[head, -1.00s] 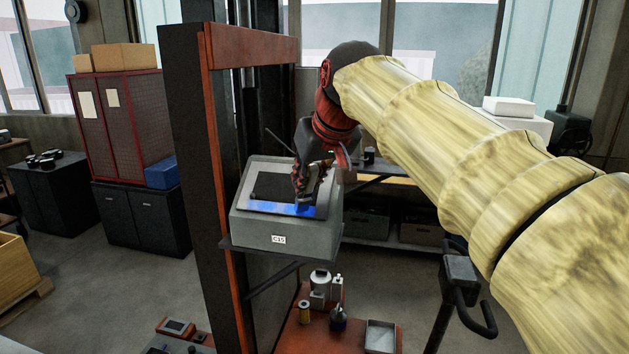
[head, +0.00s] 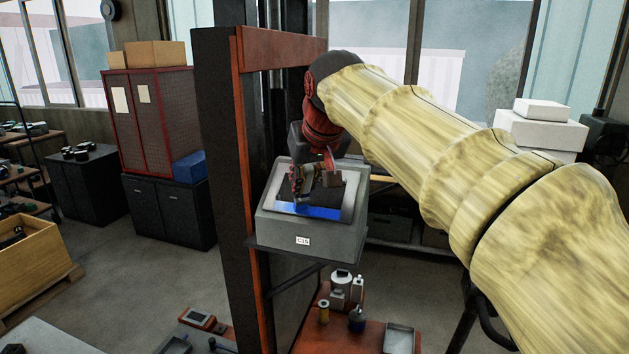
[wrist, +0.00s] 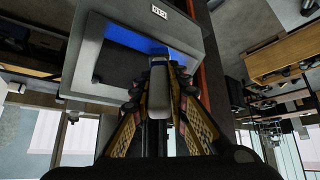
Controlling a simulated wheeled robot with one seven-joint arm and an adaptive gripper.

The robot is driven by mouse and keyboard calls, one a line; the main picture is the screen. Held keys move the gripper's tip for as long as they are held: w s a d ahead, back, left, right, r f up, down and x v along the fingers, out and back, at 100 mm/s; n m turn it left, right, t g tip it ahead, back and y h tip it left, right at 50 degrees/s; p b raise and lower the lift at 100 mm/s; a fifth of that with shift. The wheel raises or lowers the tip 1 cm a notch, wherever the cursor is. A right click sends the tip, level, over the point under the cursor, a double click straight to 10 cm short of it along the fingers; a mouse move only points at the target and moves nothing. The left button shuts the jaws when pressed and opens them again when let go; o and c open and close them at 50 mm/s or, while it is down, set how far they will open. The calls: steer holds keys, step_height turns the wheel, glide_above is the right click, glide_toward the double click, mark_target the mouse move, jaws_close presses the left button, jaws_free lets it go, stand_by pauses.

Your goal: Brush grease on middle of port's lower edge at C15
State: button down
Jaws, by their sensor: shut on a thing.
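The grey box labelled C15 (head: 318,232) stands on a shelf at the dark and red upright. Its sloping face has a dark recessed port (head: 325,193) with a bright blue strip (head: 318,212) along the lower edge. My gripper (head: 299,190) is over the port's left part, its tip close to the blue strip. In the wrist view, my gripper (wrist: 158,100) is shut on a grey, rounded, elongated thing (wrist: 158,88), apparently the brush. Its end points at the blue strip (wrist: 150,47); I cannot tell whether it touches. The bristles are hidden.
The upright (head: 222,160) stands close left of the box. Below, a red cart (head: 372,340) carries bottles and a metal tray (head: 399,339). A red cabinet (head: 160,118) stands at the back left. White boxes (head: 540,125) are at the right, behind my arm.

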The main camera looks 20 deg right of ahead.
steer(key=w+a+p, duration=0.2)
steer(key=w+a, duration=0.2)
steer(key=a, duration=0.2)
stand_by(0.8)
steer(key=shift+w+r, duration=0.1)
steer(key=shift+r, duration=0.05)
steer(key=shift+s+a+r+p, duration=0.3)
steer(key=shift+s+r+p, duration=0.2)
steer(key=shift+r, duration=0.3)
steer(key=shift+s+a+r+p, duration=0.35)
steer(key=shift+s+r, duration=0.15)
steer(key=shift+r, duration=0.25)
steer(key=shift+s+a+r+p, duration=0.3)
steer(key=shift+s+r+p, duration=0.2)
steer(key=shift+r, duration=0.3)
steer(key=shift+w, duration=0.1)
steer(key=shift+s+a+r+p, duration=0.3)
steer(key=shift+s+r, duration=0.1)
steer(key=shift+r, duration=0.2)
steer(key=shift+s+a+r+p, duration=0.3)
steer(key=shift+s+r, duration=0.1)
steer(key=shift+r, duration=0.15)
